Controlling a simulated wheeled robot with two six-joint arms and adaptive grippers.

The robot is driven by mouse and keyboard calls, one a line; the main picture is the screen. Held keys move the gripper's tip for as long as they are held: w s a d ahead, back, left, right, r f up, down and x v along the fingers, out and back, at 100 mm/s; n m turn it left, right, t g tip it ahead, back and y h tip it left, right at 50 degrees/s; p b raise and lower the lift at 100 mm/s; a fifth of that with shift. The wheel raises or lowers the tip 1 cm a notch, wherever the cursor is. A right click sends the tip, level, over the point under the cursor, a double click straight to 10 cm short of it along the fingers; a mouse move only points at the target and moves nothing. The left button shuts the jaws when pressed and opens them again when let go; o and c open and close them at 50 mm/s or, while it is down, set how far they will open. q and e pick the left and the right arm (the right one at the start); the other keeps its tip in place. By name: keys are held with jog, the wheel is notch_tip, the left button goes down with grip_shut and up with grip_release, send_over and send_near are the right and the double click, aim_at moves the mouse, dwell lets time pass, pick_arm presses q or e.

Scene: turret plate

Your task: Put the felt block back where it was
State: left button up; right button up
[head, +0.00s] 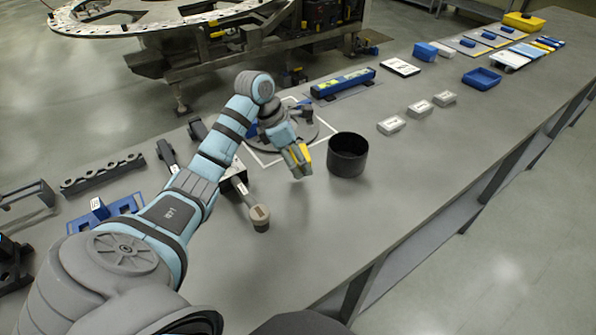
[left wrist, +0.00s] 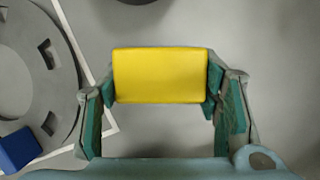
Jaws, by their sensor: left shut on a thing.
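My left gripper (head: 299,168) is shut on a yellow block (left wrist: 160,76); the block also shows between its fingers in the head view (head: 304,152). The yellow block fills the space between the finger pads in the left wrist view; its material cannot be told for sure. The gripper is above the bench, between the round turret plate (head: 318,131) and a black cup (head: 347,157). The plate lies inside a white square outline and is partly hidden by my arm; its slotted ring shows in the left wrist view (left wrist: 65,85). My right gripper is not in view.
A blue block (left wrist: 17,150) is at the plate's edge. A long blue holder (head: 343,83) lies behind. Small white boxes (head: 391,125) and a blue tray (head: 481,78) stand to the right. A round-headed tool (head: 260,216) is at the front. Bench right of the cup is clear.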

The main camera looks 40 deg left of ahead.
pick_arm(q)
jog(key=f, duration=0.2)
jog(key=s+f, duration=0.1)
jog(key=f, duration=0.1)
jog(key=shift+w+f, duration=0.2)
jog(key=shift+f, duration=0.1)
jog(key=o, duration=1.2)
jog(key=shift+r, duration=0.1)
jog(key=shift+s, duration=0.1)
jog(key=v, duration=1.2)
jog(key=shift+r, duration=0.2)
